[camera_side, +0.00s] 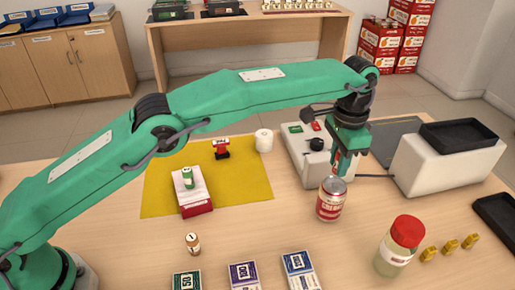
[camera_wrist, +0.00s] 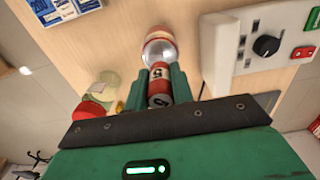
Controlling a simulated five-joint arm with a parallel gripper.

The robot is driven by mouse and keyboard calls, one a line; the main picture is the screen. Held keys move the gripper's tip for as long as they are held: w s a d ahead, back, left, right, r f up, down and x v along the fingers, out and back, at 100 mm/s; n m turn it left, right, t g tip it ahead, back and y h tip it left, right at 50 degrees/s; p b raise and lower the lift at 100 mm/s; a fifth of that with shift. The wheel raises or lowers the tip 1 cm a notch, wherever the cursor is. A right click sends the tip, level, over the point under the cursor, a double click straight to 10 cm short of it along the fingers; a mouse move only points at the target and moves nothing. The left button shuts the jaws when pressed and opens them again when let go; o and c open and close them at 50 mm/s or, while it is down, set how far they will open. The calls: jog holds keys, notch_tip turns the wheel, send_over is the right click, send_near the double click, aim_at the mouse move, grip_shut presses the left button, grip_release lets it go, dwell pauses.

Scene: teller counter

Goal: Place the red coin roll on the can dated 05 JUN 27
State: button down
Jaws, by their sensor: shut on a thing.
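The red coin roll (camera_wrist: 159,90) has a pale band and sits between the two green fingers of my gripper (camera_wrist: 159,82) in the wrist view. My gripper (camera_side: 346,168) is shut on it, just above the can in the side view, where the fingers hide most of the roll. The red and white can (camera_side: 330,203) stands upright on the table with a silver top; it also shows beyond the roll in the wrist view (camera_wrist: 160,48). Its date is too small to read. I cannot tell whether the roll touches the can top.
A white machine with a black knob (camera_side: 312,150) stands close behind the can. A jar with a red lid (camera_side: 401,245) stands to its right. A green roll (camera_side: 188,177) stands on a red-and-white block on the yellow mat (camera_side: 245,190). Banknote bundles (camera_side: 299,270) lie in front.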

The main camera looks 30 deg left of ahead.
jog(key=shift+f, duration=1.7)
jog(key=shift+f, duration=0.1)
jog(key=c, duration=1.2)
grip_release()
jog(key=shift+r, duration=3.85)
